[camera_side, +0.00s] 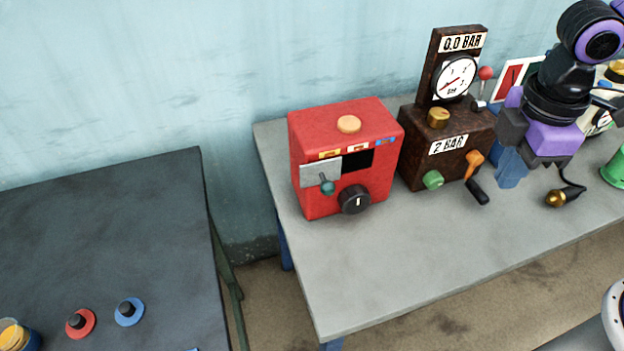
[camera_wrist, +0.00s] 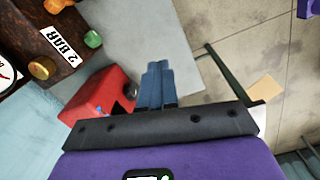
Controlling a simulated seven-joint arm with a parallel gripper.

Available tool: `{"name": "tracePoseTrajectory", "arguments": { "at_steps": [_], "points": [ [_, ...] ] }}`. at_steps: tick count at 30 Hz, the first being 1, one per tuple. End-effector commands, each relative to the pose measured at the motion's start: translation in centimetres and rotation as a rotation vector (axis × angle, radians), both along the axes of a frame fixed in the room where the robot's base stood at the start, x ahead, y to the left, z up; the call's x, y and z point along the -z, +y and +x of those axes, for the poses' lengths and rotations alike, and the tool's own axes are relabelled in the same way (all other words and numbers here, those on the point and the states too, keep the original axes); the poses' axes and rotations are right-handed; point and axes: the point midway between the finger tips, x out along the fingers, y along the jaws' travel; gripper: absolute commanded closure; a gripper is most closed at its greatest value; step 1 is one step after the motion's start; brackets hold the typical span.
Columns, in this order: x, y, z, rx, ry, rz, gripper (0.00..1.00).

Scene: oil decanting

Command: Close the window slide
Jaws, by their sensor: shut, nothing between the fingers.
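The red box (camera_side: 345,125) stands on the grey table in the side view, with a tan button on top. On its front is a grey metal slide (camera_side: 313,174) with a teal knob (camera_side: 327,187). The slide sits to the left, and a dark window opening (camera_side: 358,159) shows to its right. My gripper (camera_side: 509,181) is right of the box, in front of the brown gauge box's right end, apart from the slide. Its blue fingers are shut and empty, pointing down. In the wrist view the fingers (camera_wrist: 157,66) partly overlap the red box (camera_wrist: 92,98); the slide is not clear there.
A brown gauge box (camera_side: 415,165) with a green knob and an orange-and-black handle stands between the red box and my gripper. A black dial (camera_side: 354,199) is below the window. The grey table (camera_side: 400,265) is clear in front. A dark table (camera_side: 110,240) stands left across a gap.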

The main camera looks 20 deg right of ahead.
Motion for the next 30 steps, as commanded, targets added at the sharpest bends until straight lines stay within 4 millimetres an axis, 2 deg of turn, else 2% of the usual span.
{"name": "tracePoseTrajectory", "arguments": {
  "at_steps": [1, 9, 18, 24, 30],
  "points": [
    [-0.4, 2.2, 1.4, -0.03, -0.001, -0.013, 1.0],
    [-2.1, 11.9, 7.1, -0.173, -0.002, -0.085, 1.0],
    [-2.3, 21.5, 11.4, -0.313, 0.009, -0.163, 1.0],
    [-1.5, 26.7, 12.8, -0.396, 0.025, -0.215, 1.0],
    [-0.6, 29.7, 13.1, -0.453, 0.041, -0.251, 1.0]
  ]
}}
